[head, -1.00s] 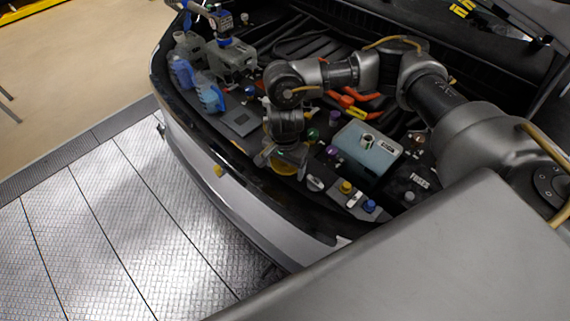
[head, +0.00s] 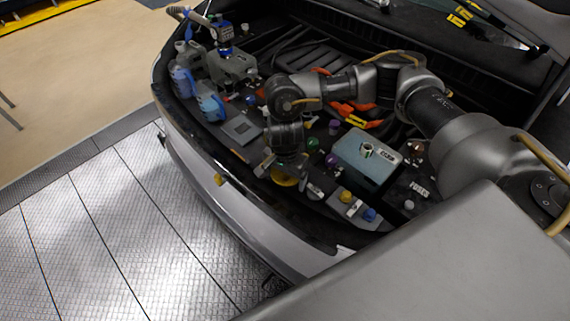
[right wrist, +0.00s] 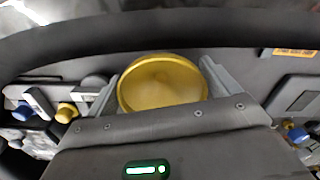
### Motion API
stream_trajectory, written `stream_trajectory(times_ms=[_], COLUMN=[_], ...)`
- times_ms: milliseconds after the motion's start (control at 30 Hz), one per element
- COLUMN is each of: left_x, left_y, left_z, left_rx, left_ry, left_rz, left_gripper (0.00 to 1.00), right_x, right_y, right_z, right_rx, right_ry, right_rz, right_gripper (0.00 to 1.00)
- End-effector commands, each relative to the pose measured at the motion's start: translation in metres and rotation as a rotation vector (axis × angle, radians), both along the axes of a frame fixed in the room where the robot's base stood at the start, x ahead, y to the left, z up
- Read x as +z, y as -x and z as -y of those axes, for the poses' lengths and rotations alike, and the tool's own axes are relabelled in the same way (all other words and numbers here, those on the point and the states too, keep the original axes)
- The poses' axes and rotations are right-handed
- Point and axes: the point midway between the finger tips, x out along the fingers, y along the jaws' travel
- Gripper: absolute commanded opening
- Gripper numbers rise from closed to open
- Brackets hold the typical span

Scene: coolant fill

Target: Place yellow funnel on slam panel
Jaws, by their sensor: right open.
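The yellow funnel (head: 284,178) is at the front edge of the engine bay, over the dark slam panel (head: 318,210), partly hidden by my right gripper (head: 286,168). In the right wrist view the round yellow mouth of the funnel (right wrist: 162,82) faces the camera. The open fingers of my right gripper (right wrist: 160,84) stand on either side of it, close to its rim. The funnel's lower end is hidden, so I cannot tell how it rests on the panel. My left gripper is not in view.
A blue-grey box (head: 366,158) and yellow and blue caps (head: 346,196) lie to the right of the funnel. Blue bottles (head: 210,104) and a grey reservoir (head: 232,68) stand at the left. A flat grey plate (head: 242,130) lies between. The patterned floor (head: 110,230) in front is clear.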

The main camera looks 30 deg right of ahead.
Motion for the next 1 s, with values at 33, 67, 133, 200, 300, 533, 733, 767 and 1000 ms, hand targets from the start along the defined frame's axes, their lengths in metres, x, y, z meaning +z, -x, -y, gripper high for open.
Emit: stream_trajectory(times_ms=[33, 67, 133, 200, 300, 533, 733, 767, 1000], left_x=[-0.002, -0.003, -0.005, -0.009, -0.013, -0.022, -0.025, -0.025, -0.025], left_y=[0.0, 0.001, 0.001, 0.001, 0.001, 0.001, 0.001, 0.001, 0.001], left_z=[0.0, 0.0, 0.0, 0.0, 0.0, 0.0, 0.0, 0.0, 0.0], left_rx=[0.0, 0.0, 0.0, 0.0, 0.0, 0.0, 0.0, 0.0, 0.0], left_ry=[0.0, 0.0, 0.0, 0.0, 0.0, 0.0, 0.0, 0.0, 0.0], left_rz=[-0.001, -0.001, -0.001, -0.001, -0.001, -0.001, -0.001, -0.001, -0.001], left_gripper=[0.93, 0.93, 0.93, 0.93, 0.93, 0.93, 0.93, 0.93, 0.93], right_x=[0.007, 0.011, 0.024, 0.037, 0.058, 0.098, 0.116, 0.118, 0.12], right_y=[-0.002, -0.002, -0.002, -0.003, -0.003, -0.001, -0.001, -0.001, 0.0], right_z=[-0.001, -0.001, 0.0, 0.0, 0.0, 0.0, 0.0, 0.0, 0.0], right_rx=[0.003, 0.003, 0.004, 0.005, 0.004, 0.001, 0.001, 0.0, 0.0], right_ry=[-0.001, -0.001, 0.0, 0.0, 0.0, 0.0, 0.0, 0.0, -0.001], right_rz=[0.005, 0.007, 0.009, 0.009, 0.009, 0.006, 0.004, 0.002, 0.001], right_gripper=[0.88, 0.88, 0.88, 0.88, 0.88, 0.88, 0.88, 0.88, 0.88])
